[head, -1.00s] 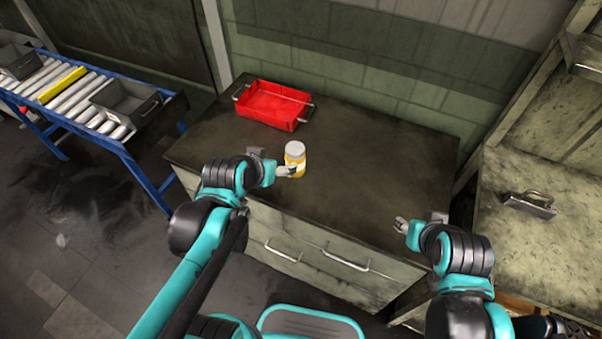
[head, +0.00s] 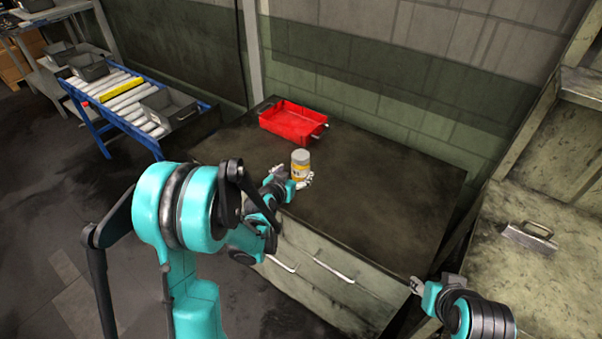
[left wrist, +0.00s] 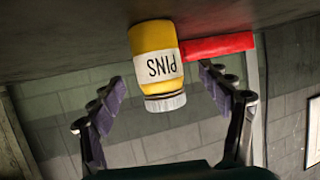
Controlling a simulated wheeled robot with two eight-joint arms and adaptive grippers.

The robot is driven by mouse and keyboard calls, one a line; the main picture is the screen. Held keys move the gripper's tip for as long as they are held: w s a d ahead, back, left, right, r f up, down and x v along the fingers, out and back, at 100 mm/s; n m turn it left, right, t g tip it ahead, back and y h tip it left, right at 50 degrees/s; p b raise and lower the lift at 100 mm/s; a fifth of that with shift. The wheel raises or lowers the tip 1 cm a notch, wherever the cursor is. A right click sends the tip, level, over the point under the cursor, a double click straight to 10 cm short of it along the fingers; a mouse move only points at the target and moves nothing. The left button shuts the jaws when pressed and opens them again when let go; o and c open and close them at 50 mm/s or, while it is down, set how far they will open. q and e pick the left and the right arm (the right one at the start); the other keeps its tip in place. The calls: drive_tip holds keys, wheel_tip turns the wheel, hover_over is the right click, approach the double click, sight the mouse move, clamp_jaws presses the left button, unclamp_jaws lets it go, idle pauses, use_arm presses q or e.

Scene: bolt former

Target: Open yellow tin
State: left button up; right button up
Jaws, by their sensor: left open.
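The yellow tin (head: 300,165) stands upright on the dark worktop, with a grey-white lid on top. In the left wrist view the tin (left wrist: 150,42) appears upside down, with a white label reading PINS and its pale lid (left wrist: 165,102) towards me. My left gripper (head: 293,178) is open at the tin, its fingers on either side. In the left wrist view the left gripper's fingers (left wrist: 165,95) are spread wide and look clear of the tin. My right gripper (head: 415,285) is near the worktop's front right edge, away from the tin; its jaws are too small to read.
A red tray (head: 293,122) with handles sits behind the tin on the worktop (head: 390,190). A roller conveyor (head: 125,100) with grey bins stands at the left. A bench with a metal handle (head: 528,235) is at the right. The worktop right of the tin is clear.

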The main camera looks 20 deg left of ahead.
use_arm(q)
drive_tip(key=b+x, duration=0.2)
drive_tip(key=x, duration=0.3)
drive_tip(key=shift+w+d+f, duration=0.1)
drive_tip(key=shift+w+f, duration=0.05)
drive_tip(key=shift+w, duration=0.1)
drive_tip(key=shift+s, duration=0.15)
drive_tip(key=shift+c, duration=0.9)
drive_tip(key=c, duration=1.4)
drive_tip(key=shift+o, duration=0.2)
drive_tip(key=shift+r+p, duration=0.35)
drive_tip(key=shift+r, duration=0.35)
wheel_tip(320, 180, up, 3)
drive_tip(key=shift+f+p, duration=0.1)
drive_tip(key=shift+p, duration=0.7)
drive_tip(key=s+d+r+p, duration=0.4)
drive_tip(key=d+r, duration=0.3)
drive_tip(key=d, duration=0.3)
drive_tip(key=shift+s+d, duration=0.2)
drive_tip(key=shift+s, duration=0.55)
drive_tip(key=o, duration=0.9)
clamp_jaws()
drive_tip(key=n+y, duration=0.4)
drive_tip(key=y, duration=0.1)
approach(297, 161)
drive_tip(key=s+r, duration=0.3)
drive_tip(key=s, duration=0.2)
drive_tip(key=shift+s+d+r+g, duration=0.3)
drive_tip(key=shift+d+r+g, duration=0.1)
drive_tip(key=shift+d, duration=0.1)
